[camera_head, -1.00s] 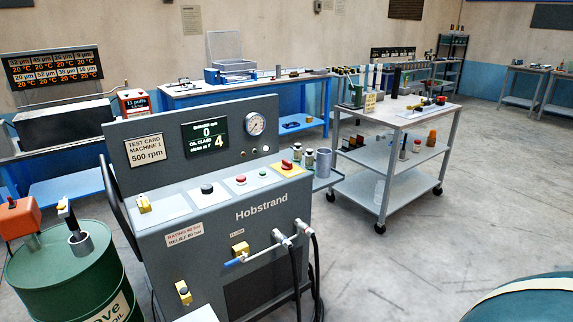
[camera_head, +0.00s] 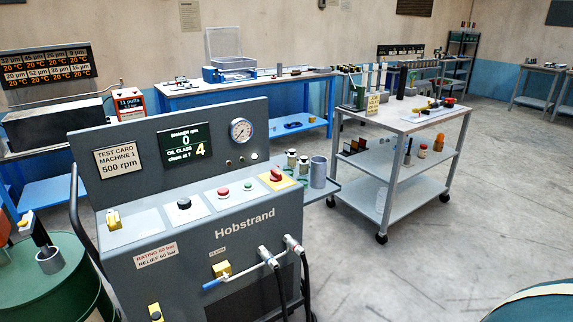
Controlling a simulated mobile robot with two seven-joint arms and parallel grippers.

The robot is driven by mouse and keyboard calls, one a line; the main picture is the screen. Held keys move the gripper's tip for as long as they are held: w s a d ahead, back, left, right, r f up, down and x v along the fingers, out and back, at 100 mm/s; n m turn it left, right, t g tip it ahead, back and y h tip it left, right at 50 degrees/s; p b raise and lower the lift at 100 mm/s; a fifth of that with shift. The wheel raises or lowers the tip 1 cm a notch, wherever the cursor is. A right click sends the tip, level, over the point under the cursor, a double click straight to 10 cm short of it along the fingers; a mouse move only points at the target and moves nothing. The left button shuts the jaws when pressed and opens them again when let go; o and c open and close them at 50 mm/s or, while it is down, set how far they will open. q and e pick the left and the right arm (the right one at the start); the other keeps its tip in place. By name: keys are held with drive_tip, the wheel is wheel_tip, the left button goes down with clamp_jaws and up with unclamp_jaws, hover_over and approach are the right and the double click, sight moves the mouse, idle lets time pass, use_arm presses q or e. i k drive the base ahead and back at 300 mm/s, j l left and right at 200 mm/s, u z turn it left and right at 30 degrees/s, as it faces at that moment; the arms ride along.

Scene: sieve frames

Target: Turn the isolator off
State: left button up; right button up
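The likely isolator is a red rotary knob (camera_head: 276,175) on a yellow plate (camera_head: 267,183), at the right end of the sloping panel of the grey Hobstrand machine (camera_head: 235,252). Which position the knob is turned to is too small to tell. The machine's display (camera_head: 187,146) shows 0 on its top line and a 4 below. Neither of my grippers is in view.
Red (camera_head: 223,193), black (camera_head: 184,203) and green (camera_head: 248,187) controls sit left of the knob. Small bottles (camera_head: 303,164) and a grey cup (camera_head: 318,172) stand on a side shelf. A trolley (camera_head: 400,190) stands right; a green drum (camera_head: 75,270) stands left.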

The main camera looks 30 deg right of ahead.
sight(276, 177)
drive_tip(key=i+l, duration=0.15)
drive_tip(key=l, duration=0.25)
drive_tip(key=i+l, duration=0.2)
drive_tip(key=l, duration=0.25)
drive_tip(key=i+l+z, duration=0.1)
drive_tip(key=l, duration=0.3)
drive_tip(key=i+l, duration=0.2)
drive_tip(key=l, duration=0.2)
drive_tip(key=i+l, duration=0.2)
drive_tip(key=l, duration=0.25)
drive_tip(key=z, duration=0.05)
